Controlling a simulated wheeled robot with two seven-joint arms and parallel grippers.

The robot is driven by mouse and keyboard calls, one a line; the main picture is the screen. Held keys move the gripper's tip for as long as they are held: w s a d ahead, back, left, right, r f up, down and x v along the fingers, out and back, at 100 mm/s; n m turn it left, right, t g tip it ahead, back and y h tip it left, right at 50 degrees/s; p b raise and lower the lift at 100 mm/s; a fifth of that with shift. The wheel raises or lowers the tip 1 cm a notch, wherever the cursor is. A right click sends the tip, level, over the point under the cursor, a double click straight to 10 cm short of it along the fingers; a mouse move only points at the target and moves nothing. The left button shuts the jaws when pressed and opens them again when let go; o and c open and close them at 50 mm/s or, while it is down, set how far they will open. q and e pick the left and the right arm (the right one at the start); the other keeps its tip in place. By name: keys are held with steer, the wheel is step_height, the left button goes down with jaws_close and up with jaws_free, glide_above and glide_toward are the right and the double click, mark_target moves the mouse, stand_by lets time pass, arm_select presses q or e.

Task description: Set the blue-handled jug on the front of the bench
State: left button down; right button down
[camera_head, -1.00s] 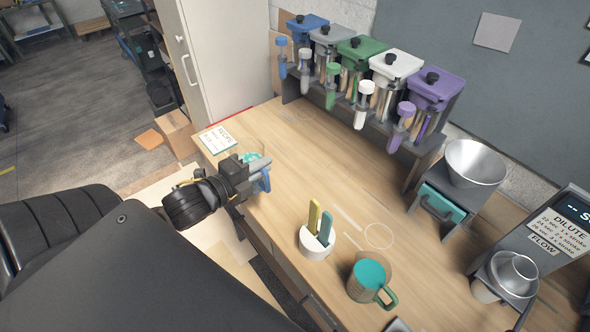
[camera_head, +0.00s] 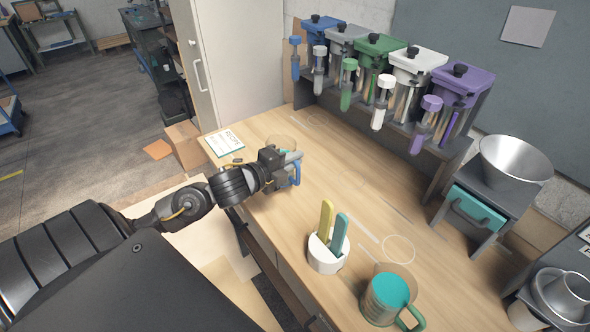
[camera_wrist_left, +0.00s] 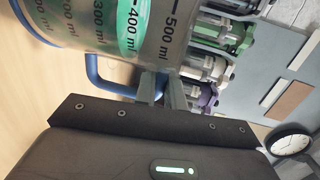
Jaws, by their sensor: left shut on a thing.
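The gripper is over the left part of the bench (camera_head: 300,210). In the left wrist view the jug's marked clear wall (camera_wrist_left: 165,30) and blue handle (camera_wrist_left: 93,72) show close up. The fingers (camera_wrist_left: 152,86) are shut on the handle. The jug's base is hidden, so I cannot tell whether it touches the bench. My right gripper is not in view.
A green-handled jug (camera_head: 387,300) and a white holder (camera_head: 326,253) with two upright sticks stand near the front edge. A recipe card (camera_head: 224,142) lies at the left end. A rack of lidded canisters (camera_head: 377,60) lines the back. The middle is clear.

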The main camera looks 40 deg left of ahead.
mark_target(294, 170)
arm_select(q)
steer(key=shift+w+f, duration=0.1)
steer(key=shift+w, duration=0.05)
steer(key=f+p, duration=0.1)
steer(key=f, duration=0.2)
steer(key=shift+w, duration=0.2)
steer(key=shift+f, duration=0.2)
steer(key=shift+f, duration=0.2)
steer(key=c, duration=1.5)
jaws_free()
steer(key=shift+s, duration=0.1)
